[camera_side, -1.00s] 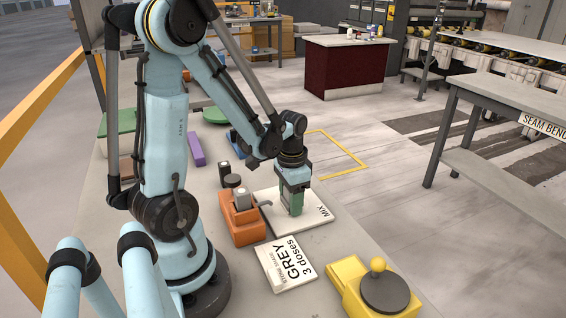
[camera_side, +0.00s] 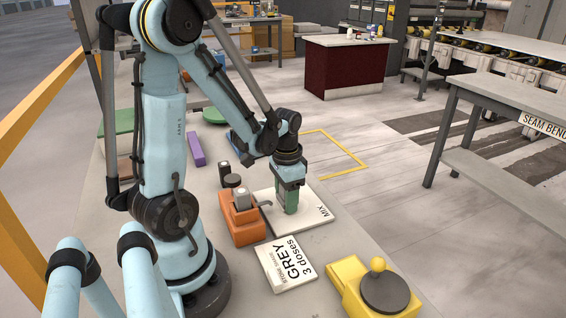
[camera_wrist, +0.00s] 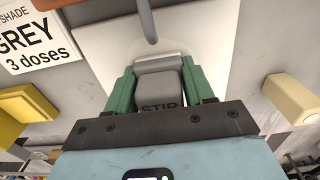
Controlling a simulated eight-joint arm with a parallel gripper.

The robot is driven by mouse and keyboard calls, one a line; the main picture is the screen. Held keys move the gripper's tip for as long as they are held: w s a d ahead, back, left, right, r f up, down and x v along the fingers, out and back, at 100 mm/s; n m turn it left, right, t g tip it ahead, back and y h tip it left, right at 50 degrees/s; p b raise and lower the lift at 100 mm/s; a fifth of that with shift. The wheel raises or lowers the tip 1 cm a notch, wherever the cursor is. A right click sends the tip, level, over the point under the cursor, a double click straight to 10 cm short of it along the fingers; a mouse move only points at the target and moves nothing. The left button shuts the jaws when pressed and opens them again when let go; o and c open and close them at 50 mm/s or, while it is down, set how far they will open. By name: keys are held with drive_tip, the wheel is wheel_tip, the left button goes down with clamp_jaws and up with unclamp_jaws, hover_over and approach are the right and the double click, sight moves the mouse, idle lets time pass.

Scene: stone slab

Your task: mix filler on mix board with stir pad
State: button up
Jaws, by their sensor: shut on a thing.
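The white mix board (camera_side: 313,224), lettered MIX, lies flat on the stone slab. My gripper (camera_side: 291,200) points down over the board. In the wrist view its green fingers (camera_wrist: 160,90) are shut on the grey stir pad (camera_wrist: 158,68), which is lettered STIR. The pad's lower end is at or just above the board; I cannot tell whether it touches. A grey spout (camera_side: 264,204) reaches from the orange dispenser (camera_side: 240,226) over the board's left edge.
A card reading GREY 3 doses (camera_side: 285,263) lies in front of the board. A yellow unit with a dark round plate (camera_side: 384,292) stands at the front right. A purple block (camera_side: 196,150) lies farther back.

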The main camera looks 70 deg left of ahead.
sight(290, 216)
drive_tip(key=shift+s+a+f, duration=0.1)
drive_tip(key=shift+s+a, duration=0.1)
drive_tip(key=shift+a, duration=0.75)
drive_tip(key=shift+s+a, duration=0.2)
drive_tip(key=shift+a, duration=0.7)
drive_tip(key=shift+d, duration=1.85)
drive_tip(key=shift+d+f, duration=0.1)
drive_tip(key=shift+d, duration=1.75)
drive_tip(key=shift+a+r, duration=0.15)
drive_tip(key=shift+r, duration=2.9)
wheel_tip(290, 216, up, 3)
